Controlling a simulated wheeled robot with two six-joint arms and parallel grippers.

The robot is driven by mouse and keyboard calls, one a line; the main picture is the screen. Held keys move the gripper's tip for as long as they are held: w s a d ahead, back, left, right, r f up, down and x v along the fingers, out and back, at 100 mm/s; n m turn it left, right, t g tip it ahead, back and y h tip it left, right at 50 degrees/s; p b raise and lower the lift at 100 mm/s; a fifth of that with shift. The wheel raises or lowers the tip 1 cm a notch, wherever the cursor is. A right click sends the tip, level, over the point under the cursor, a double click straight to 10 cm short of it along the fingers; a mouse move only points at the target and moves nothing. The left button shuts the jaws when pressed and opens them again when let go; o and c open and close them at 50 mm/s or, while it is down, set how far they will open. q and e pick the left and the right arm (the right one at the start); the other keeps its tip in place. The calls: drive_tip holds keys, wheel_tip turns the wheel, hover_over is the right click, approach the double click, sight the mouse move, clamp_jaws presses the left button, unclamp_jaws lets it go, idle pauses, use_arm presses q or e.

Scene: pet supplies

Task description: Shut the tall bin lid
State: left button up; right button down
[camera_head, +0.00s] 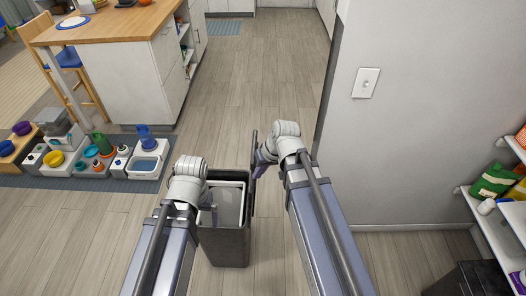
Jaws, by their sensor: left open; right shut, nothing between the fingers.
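The tall dark grey bin (226,248) stands on the floor between my two arms, with a light inner liner showing. Its lid (253,198) is open and stands upright, seen nearly edge-on, along the bin's right side. My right gripper (259,172) is shut and empty, just right of the lid; I cannot tell whether it touches it. My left gripper (212,207) is open over the left part of the bin's mouth, partly hidden by its own wrist.
A grey mat (90,184) with bowls and pet feeders lies at the left. A wooden-topped island (115,22) with a stool stands beyond it. A white wall (430,80) and shelves (490,230) are at the right. The floor ahead is clear.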

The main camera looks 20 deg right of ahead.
drive_tip(key=w+d+r+m+t+y+p, duration=0.1)
drive_tip(key=w+d+r+m+t, duration=0.3)
drive_tip(key=d, duration=0.8)
drive_tip(key=w+a+f+n+b, duration=0.1)
drive_tip(key=w+a+f+b, duration=0.6)
drive_tip(key=shift+w+a+b, duration=0.2)
drive_tip(key=shift+a+b, duration=0.1)
drive_tip(key=shift+r, duration=0.1)
